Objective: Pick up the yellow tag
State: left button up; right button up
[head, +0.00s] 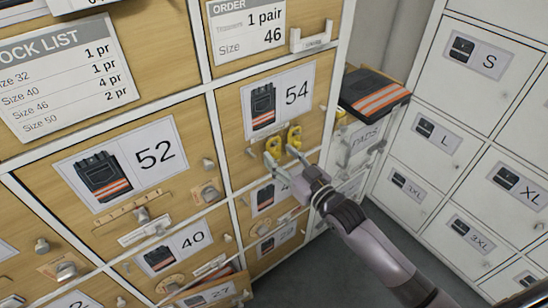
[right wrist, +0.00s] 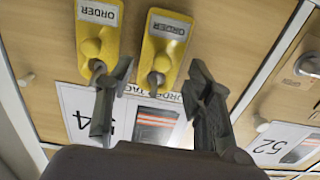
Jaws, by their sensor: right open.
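Two yellow tags hang side by side on the wooden front marked 54 in the head view, a left one (head: 273,148) and a right one (head: 294,137). In the right wrist view both read ORDER upside down, one at left (right wrist: 99,38) and one at right (right wrist: 166,38). My right gripper (head: 287,165) is open and empty just below the tags. In the right wrist view its fingertips (right wrist: 162,70) straddle the lower part of the right-hand tag; I cannot tell the depth. My left gripper is out of view.
The wooden fronts carry labels such as 52 (head: 154,154) and 40 (head: 193,240), with protruding knobs and latches. The drawer marked 27 (head: 208,292) sticks out below. White lockers (head: 478,120) stand at right. A dark folded garment with orange stripes (head: 372,92) lies on the PADS unit.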

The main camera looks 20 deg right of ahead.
jog(key=shift+x, duration=0.75)
jog(key=shift+c, duration=0.3)
jog(key=c, duration=0.5)
jog(key=shift+c, duration=0.2)
jog(key=shift+r+p, duration=0.35)
jog(key=p+v, duration=0.7)
jog(key=v, duration=1.1)
jog(key=shift+r+p, duration=0.4)
jog(key=shift+r, duration=0.05)
